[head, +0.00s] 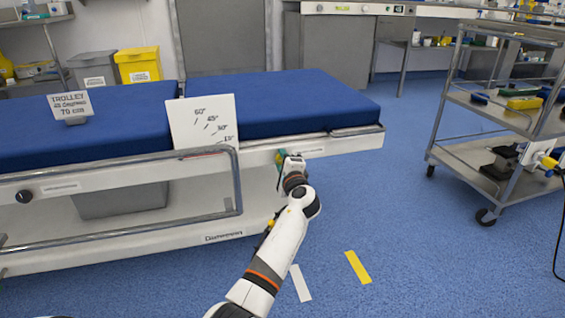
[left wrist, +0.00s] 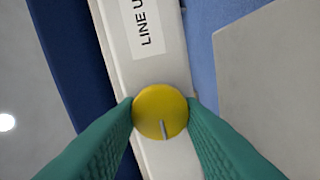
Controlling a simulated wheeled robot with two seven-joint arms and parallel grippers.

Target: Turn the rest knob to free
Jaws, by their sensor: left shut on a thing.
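A round yellow knob (left wrist: 160,108) with a grey pointer line sits on the white side rail (left wrist: 117,42) of the operating table. The pointer runs toward the bottom of the left wrist view. My left gripper (head: 281,158) is at the table's side rail in the head view, below the blue mattress and right of the angle card. Its green fingers are shut on the yellow knob, one on each side. A label beside the knob reads "LINE U", the remainder cut off. My right gripper is in neither view.
A white card with angle marks (head: 203,122) stands at the mattress edge. A metal guard rail (head: 237,180) bends down left of my gripper. A black knob (head: 24,196) is on the far left rail. A steel trolley (head: 470,100) stands right; the blue floor between is clear.

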